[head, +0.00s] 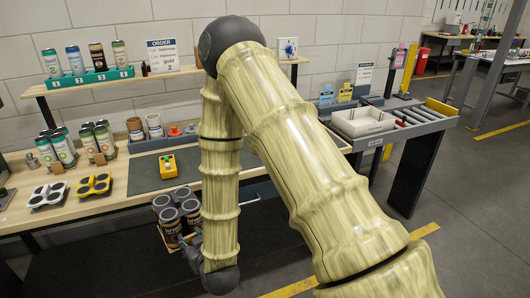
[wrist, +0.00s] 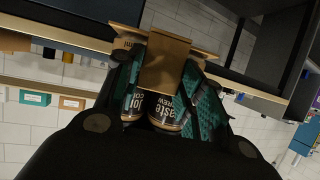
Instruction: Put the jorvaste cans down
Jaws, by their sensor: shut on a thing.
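A pack of several jorvaste cans (head: 172,228), dark with grey tops, hangs below the front edge of the workbench in the head view. My gripper (head: 194,247) is beside the pack, partly hidden by my arm. In the wrist view, my gripper (wrist: 167,72) has teal-padded fingers on both sides of the pack's brown cardboard carrier (wrist: 168,52), shut on it. Two jorvaste cans (wrist: 165,109) show between the fingers, their labels partly readable. The pack appears clear of the bench.
A green mat (head: 150,180) with a yellow device (head: 167,164) lies on the bench. Black-and-white (head: 48,194) and yellow (head: 94,185) holders and can packs (head: 57,148) fill its left. A white tray (head: 363,121) sits by rollers (head: 420,115) at right. Part of the mat is bare.

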